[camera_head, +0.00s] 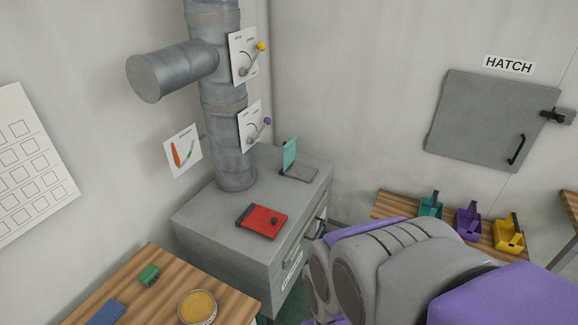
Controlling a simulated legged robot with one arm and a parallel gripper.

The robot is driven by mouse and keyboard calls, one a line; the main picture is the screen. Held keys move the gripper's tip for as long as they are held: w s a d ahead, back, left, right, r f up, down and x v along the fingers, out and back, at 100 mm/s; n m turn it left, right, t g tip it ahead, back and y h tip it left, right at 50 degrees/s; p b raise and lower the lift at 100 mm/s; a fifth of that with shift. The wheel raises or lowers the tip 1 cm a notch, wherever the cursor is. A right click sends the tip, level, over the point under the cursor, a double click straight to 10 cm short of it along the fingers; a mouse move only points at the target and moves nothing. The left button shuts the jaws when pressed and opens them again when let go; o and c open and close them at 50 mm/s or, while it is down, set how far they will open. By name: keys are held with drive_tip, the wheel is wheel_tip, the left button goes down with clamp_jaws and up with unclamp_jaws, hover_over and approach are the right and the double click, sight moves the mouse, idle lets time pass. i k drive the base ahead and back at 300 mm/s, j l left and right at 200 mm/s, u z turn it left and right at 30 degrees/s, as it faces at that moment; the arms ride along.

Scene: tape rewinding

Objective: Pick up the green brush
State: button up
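A small green block-like thing (149,275), which may be the green brush, lies on the wooden table (232,305) at the lower left. It is too small to make out bristles. It lies apart from the blue flat thing and the round tan-topped thing on the same table. My grey and purple arm fills the lower right, but my gripper is not in view, so its state and what it holds do not show.
A grey cabinet (205,235) stands behind the table, with a red flat object (262,221) and an upright teal panel (290,152) on top. Grey pipes (232,150) rise behind it. Teal, purple (468,222) and yellow (509,236) bins stand on a wooden bench at right.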

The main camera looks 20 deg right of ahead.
sight(149, 275)
drive_tip(key=i+j+u, duration=0.1)
drive_tip(key=u, duration=0.3)
drive_tip(key=i+u, duration=0.5)
drive_tip(key=u, duration=0.25)
